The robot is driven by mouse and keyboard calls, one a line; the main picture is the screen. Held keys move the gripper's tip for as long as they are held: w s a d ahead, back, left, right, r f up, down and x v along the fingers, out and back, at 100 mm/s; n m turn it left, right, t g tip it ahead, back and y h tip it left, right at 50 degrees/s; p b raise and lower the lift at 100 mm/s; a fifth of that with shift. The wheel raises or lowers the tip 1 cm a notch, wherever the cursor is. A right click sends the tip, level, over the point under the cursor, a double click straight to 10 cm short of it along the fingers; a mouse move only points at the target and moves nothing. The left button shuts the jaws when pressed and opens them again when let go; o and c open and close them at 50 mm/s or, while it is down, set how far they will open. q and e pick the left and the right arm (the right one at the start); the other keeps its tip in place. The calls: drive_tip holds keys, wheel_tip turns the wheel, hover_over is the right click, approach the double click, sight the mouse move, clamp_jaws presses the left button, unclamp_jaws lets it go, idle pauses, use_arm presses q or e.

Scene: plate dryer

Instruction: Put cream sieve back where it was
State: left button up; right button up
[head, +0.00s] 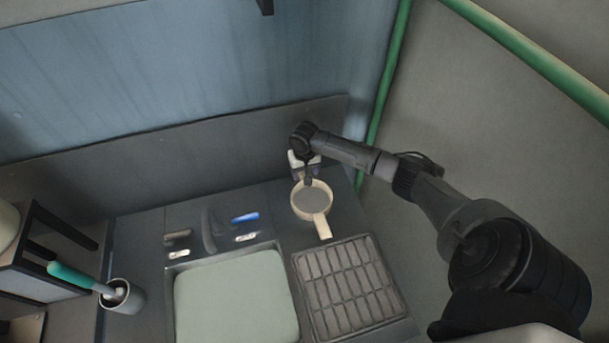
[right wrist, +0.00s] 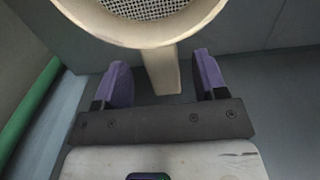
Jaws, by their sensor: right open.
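The cream sieve (head: 298,203) has a round cream rim, a grey mesh and a handle pointing toward the bottom of the head view. It is over the counter behind the slatted rack. My right gripper (head: 307,178) is at its far rim. In the right wrist view, the sieve (right wrist: 128,32) fills the top, and a cream strip runs down from its rim between the two open purple fingers of my right gripper (right wrist: 160,63). Gaps show on both sides of the strip. I cannot tell whether the sieve rests on the counter. My left gripper is out of view.
A dark slatted rack (head: 345,285) and a pale green sheet or basin (head: 235,300) lie in front. Small utensils, one with a blue handle (head: 245,218), lie to the left. A cup (head: 122,297) holds a teal-handled brush (head: 75,275). A green pole (head: 385,90) and the wall are close.

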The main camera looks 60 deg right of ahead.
wheel_tip(320, 180, up, 9)
drive_tip(key=shift+p, duration=0.45)
drive_tip(key=shift+f, duration=0.15)
idle(1.4)
